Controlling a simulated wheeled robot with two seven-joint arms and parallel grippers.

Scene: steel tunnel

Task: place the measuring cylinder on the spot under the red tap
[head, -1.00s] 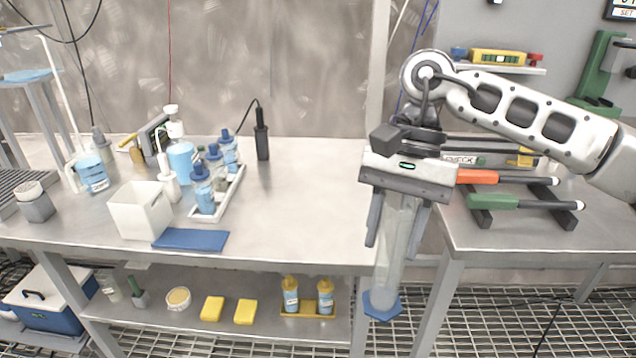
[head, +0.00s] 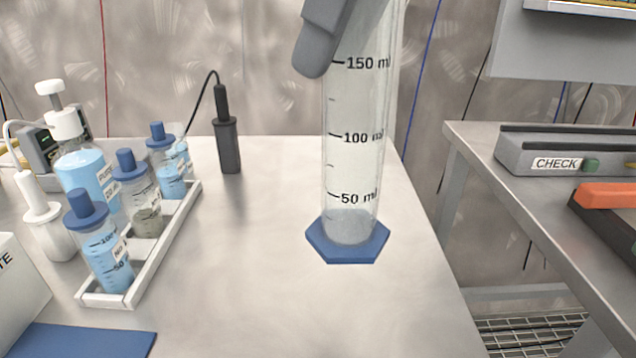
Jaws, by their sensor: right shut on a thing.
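The measuring cylinder (head: 350,160) is clear, with black marks up to 150 ml visible and a blue six-sided foot (head: 347,243). It is upright in front of or over the right part of the steel bench; I cannot tell whether its foot touches the top. My right gripper (head: 335,35) is shut on its upper part; only one grey finger shows at the top edge, and the cylinder's top is cut off. The red tap and the spot under it are not in view. My left gripper is not in view.
A white rack (head: 172,246) of blue-capped bottles stands left on the bench (head: 250,290). A black probe (head: 228,145) stands at the back. A blue mat (head: 85,342) and white box (head: 18,285) are front left. Bench right holds a CHECK block (head: 530,160) and orange-handled tool (head: 606,196).

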